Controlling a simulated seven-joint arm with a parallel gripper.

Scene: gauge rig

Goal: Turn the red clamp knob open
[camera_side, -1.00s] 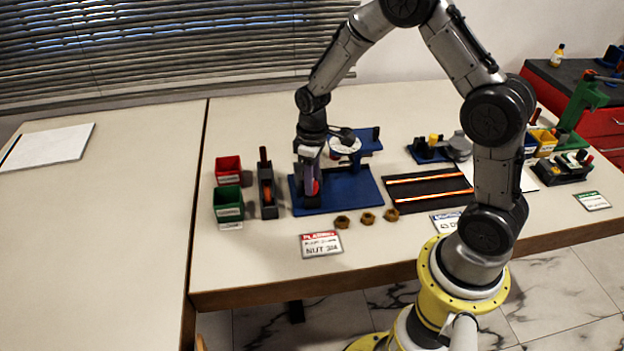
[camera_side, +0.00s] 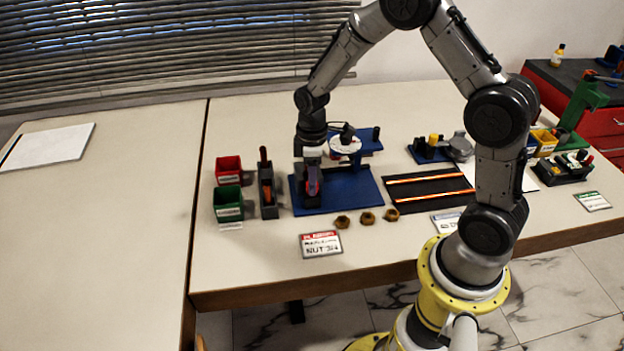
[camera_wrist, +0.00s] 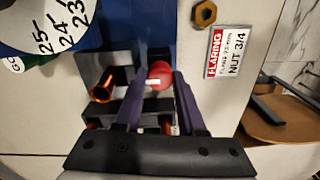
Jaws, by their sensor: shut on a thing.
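The red clamp knob (camera_wrist: 160,74) shows in the wrist view between the two purple fingers of my gripper (camera_wrist: 158,80). The fingers are shut on it, one on each side. A small pale mark shows on the knob's face. In the side view my gripper (camera_side: 312,190) points down over the left part of the blue base plate (camera_side: 350,193), and the knob is mostly hidden there by the fingers. In the wrist view a dark clamp block with a copper-coloured tube end (camera_wrist: 103,91) sits just left of the knob.
A white numbered dial (camera_side: 345,145) stands close behind my gripper. Several brass nuts (camera_side: 367,218) lie in front of the plate. A grey holder (camera_side: 267,190) and red (camera_side: 229,168) and green (camera_side: 228,203) bins stand left. A dark tray with glowing rods (camera_side: 430,188) lies right.

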